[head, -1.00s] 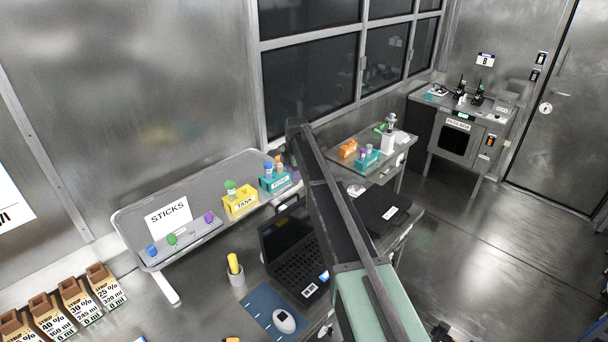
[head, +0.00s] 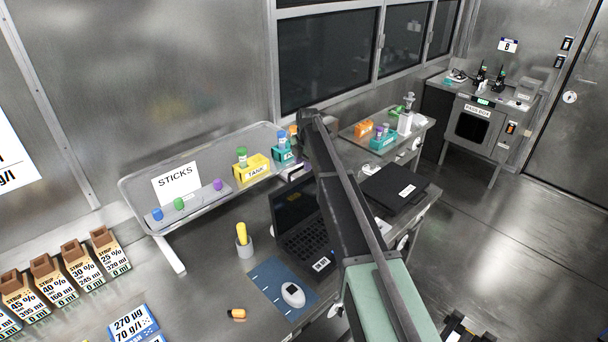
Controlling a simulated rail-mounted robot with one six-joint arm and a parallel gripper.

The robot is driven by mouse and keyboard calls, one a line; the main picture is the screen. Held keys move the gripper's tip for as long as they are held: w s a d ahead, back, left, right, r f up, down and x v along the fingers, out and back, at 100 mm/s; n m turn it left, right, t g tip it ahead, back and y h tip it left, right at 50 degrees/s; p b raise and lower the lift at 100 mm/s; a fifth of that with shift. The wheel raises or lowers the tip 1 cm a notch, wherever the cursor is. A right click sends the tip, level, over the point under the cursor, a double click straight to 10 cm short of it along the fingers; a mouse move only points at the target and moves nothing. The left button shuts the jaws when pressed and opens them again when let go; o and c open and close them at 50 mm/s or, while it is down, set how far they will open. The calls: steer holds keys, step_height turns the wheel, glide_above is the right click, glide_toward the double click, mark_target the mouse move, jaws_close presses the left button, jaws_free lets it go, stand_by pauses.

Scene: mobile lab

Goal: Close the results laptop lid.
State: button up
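An open black laptop stands on the metal bench, its dark screen (head: 291,208) raised at the back and its keyboard (head: 303,243) facing up. A small label with a square code sits on its front corner, too small to read. My arm crosses in front of the laptop's right side and hides part of it. My gripper is not visible; only arm links show. A second flat black device (head: 384,196) with a white label lies shut to the right of my arm.
A raised shelf (head: 140,190) with a STICKS sign and tube racks stands behind. Open floor (head: 500,245) is at right.

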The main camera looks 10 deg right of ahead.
jaws_close()
steer(key=shift+s+f, duration=0.1)
stand_by(0.3)
